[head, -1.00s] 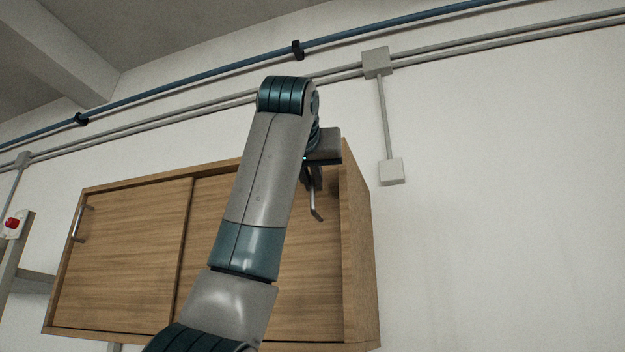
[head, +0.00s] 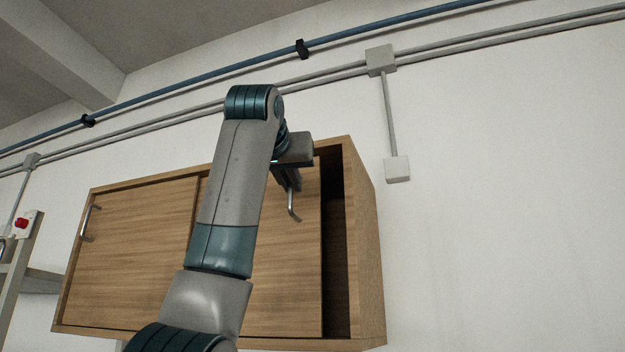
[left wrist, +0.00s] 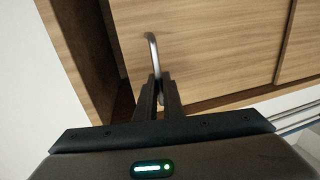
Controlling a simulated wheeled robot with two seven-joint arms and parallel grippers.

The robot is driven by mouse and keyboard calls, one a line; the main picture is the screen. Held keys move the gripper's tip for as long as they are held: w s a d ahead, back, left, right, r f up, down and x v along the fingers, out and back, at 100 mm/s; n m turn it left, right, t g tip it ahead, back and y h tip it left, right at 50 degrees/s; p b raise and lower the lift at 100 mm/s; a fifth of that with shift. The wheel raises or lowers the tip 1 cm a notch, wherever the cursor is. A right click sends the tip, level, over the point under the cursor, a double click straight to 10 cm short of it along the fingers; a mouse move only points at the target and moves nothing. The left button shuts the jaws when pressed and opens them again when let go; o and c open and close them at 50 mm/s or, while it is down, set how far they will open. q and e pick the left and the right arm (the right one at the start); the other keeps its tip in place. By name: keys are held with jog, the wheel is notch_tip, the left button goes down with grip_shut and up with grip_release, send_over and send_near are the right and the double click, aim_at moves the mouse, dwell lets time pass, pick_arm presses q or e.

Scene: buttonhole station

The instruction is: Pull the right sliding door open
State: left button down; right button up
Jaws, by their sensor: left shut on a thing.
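The wooden wall cabinet (head: 366,250) has two sliding doors. The right sliding door (head: 290,260) stands partly open, with a dark gap (head: 333,240) between its right edge and the cabinet's right side wall. My left gripper (head: 291,186) is shut on the metal bar handle (head: 292,205) of that door. In the left wrist view the fingers (left wrist: 158,92) close around one end of the handle (left wrist: 151,52). The left sliding door (head: 135,255) is at its left end, with its own handle (head: 85,222). My left arm hides part of the right door. My right gripper is not in view.
Blue and grey pipes (head: 210,91) run along the wall above the cabinet. A grey junction box (head: 380,60) and a white box (head: 397,170) are right of it. A red button (head: 22,223) is on a post at far left. The wall at right is clear.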

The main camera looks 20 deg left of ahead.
pick_arm(q)
jog(key=a+p, duration=0.1)
jog(key=a, duration=0.7)
jog(key=a+p, duration=0.1)
jog(key=a, duration=0.7)
jog(key=a+p, duration=0.1)
jog(key=a, duration=0.7)
jog(key=shift+w+a+r, duration=0.1)
jog(key=shift+w+a, duration=0.05)
jog(key=shift+w, duration=0.2)
jog(key=c, duration=1.9)
grip_release()
